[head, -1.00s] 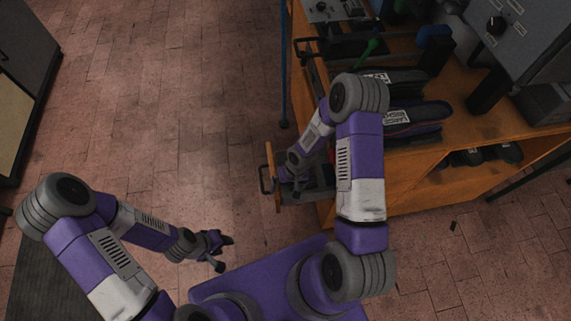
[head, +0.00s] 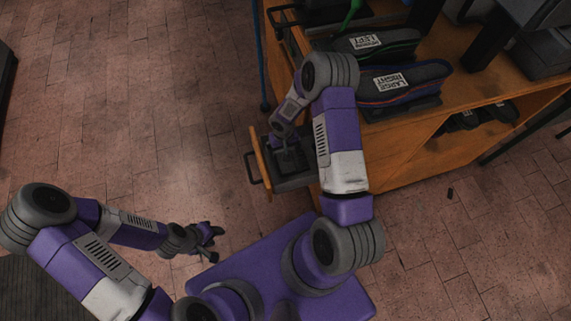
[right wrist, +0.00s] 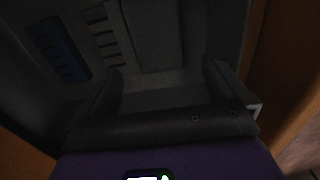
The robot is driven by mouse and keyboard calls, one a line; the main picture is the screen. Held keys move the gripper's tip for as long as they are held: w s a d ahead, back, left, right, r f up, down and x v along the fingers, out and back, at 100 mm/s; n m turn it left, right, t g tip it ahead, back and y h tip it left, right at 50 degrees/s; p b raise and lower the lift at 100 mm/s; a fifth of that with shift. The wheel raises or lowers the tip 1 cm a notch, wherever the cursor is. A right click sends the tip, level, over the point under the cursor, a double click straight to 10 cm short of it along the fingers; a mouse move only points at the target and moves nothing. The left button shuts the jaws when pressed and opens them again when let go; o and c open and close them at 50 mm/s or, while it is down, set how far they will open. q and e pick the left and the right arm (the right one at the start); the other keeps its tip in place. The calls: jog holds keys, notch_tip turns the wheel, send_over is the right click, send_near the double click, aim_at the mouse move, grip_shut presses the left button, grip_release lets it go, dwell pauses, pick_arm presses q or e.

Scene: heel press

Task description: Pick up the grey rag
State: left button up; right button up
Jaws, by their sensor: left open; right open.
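I cannot make out the grey rag for certain. In the right wrist view a pale grey patch (right wrist: 160,98) lies between my right fingers, and I cannot tell whether it is cloth or the drawer's floor. My right gripper (right wrist: 160,85) is open, its two dark fingers reaching into a shadowed drawer. In the head view that arm reaches down into the open drawer (head: 262,165), and the arm hides its fingertips. My left gripper (head: 212,243) is open and empty over the floor, left of my purple base.
The wooden bench (head: 420,150) stands right of the drawer. Shoes labelled LARGE LEFT (head: 370,42) and LARGE RIGHT (head: 395,83) lie on top. A blue slotted thing (right wrist: 60,50) shows in the right wrist view. Brick floor left of the drawer is clear.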

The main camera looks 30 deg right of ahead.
aim_at(286, 164)
notch_tip(286, 164, down, 4)
jog(key=shift+s+a+b, duration=0.1)
jog(key=shift+b, duration=0.55)
jog(key=shift+s+a+f, duration=0.1)
jog(key=shift+a, duration=0.05)
jog(key=c, duration=1.1)
